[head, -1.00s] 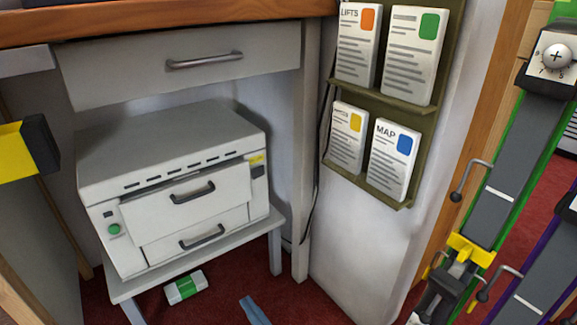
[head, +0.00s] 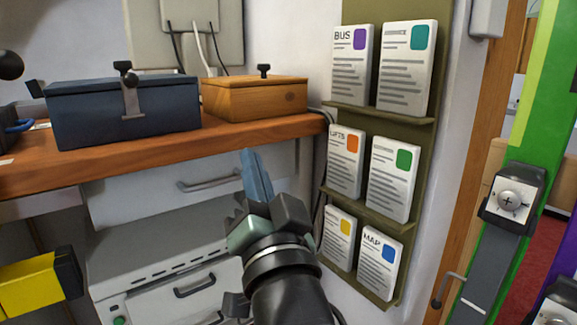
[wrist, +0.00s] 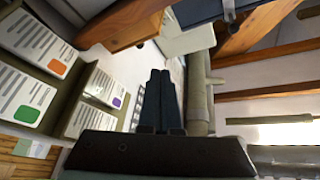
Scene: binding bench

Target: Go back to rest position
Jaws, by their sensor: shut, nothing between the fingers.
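My gripper (head: 257,172) stands in the lower middle of the head view, blue fingers pointing up. It appears in front of the drawer (head: 135,200) under the bench, left of the leaflet rack (head: 376,122). In the wrist view my gripper (wrist: 160,76) has its two dark blue fingers side by side, closed together with nothing between them. Nothing hangs from it.
On the wooden bench (head: 60,167) stand a dark blue box (head: 90,118) and a wooden box (head: 285,101). A pale grey machine (head: 120,268) sits below. Leaflets fill the rack. A green-edged upright (head: 541,150) stands at right.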

